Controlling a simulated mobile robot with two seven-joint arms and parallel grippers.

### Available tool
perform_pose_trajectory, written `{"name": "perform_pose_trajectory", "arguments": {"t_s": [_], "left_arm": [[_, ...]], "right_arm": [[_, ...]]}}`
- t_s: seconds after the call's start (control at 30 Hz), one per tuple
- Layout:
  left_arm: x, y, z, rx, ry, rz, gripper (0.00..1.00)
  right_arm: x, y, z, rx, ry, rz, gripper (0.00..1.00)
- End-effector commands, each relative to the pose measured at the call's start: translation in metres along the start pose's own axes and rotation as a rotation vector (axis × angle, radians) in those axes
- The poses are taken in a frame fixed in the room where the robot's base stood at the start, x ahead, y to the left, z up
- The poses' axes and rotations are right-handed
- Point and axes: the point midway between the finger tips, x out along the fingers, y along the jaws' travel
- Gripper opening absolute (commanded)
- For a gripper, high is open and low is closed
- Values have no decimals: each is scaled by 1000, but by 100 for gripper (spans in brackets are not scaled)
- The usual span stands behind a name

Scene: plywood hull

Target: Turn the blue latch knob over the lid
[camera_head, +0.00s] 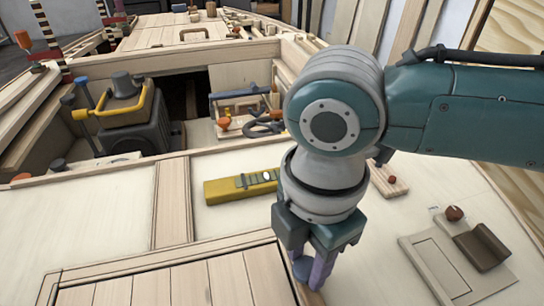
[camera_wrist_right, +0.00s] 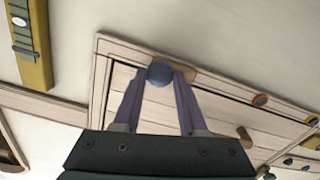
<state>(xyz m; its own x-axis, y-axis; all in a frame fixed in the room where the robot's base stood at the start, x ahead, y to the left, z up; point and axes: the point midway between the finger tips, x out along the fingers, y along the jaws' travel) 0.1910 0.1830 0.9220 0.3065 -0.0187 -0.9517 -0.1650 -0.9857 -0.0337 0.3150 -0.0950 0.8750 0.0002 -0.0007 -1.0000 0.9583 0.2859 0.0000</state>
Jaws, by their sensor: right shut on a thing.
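The blue latch knob (camera_wrist_right: 160,73) sits at the upper edge of the framed lid in the right wrist view. My right gripper (camera_wrist_right: 161,79) is shut on it, one purple finger on each side. A short tan wooden latch bar (camera_wrist_right: 187,72) shows beside the knob and is partly hidden by a finger; I cannot tell how far it reaches over the lid. In the head view, the plank lid (camera_head: 170,289) lies at the bottom, and my right gripper (camera_head: 314,272) points down at its right corner, hiding most of the knob. My left gripper is not in view.
A yellow level (camera_head: 235,187) lies on the pale deck behind the lid. An open hatch with a dark machine (camera_head: 125,128) and yellow handle is farther back. At right are a grey panel (camera_head: 440,265) and a brown block (camera_head: 482,246). A wooden peg (camera_wrist_right: 245,137) stands on the lid.

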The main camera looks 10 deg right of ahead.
Motion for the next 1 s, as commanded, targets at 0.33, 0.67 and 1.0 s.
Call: {"name": "perform_pose_trajectory", "arguments": {"t_s": [0.33,0.67,1.0], "left_arm": [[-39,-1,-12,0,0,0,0],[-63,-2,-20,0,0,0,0],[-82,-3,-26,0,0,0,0]], "right_arm": [[-5,-1,-1,309,2,-4,0],[-4,0,-2,624,3,-5,0],[-3,0,-1,947,2,-5,0]]}}
